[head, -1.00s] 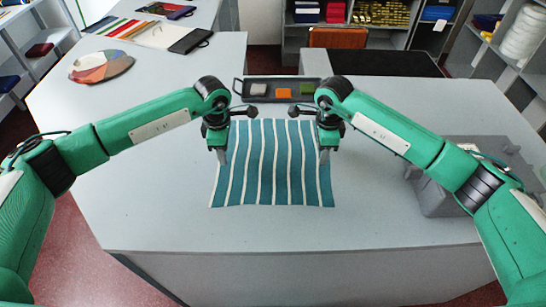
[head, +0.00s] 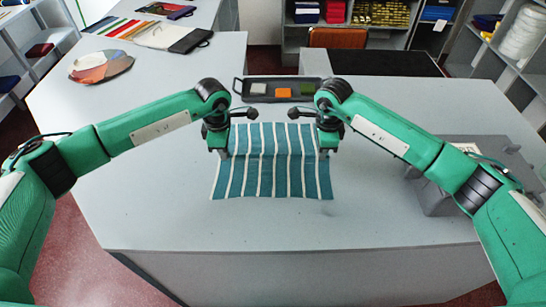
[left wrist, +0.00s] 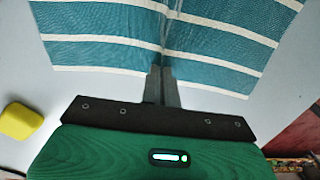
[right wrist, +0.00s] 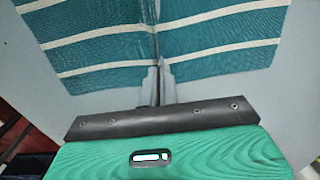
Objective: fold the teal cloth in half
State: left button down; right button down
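The teal cloth (head: 268,181) with white stripes lies on the grey counter in front of me. It is raised along a crease that runs between my two grippers, with one part sloping to the near side and one to the far side. My left gripper (head: 223,154) is shut on the cloth's left edge at this crease; the left wrist view shows its fingers (left wrist: 161,80) together there. My right gripper (head: 325,153) is shut on the right edge at the same crease, also seen in the right wrist view (right wrist: 158,82). The cloth's underside is hidden.
A dark tray (head: 241,96) with small white, orange and green blocks stands just beyond the cloth. A grey bin (head: 436,196) is at the right, partly behind my right arm. A yellow object (left wrist: 20,121) shows in the left wrist view. The counter nearer me is clear.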

jog(key=shift+r, duration=0.1)
dwell(0.3)
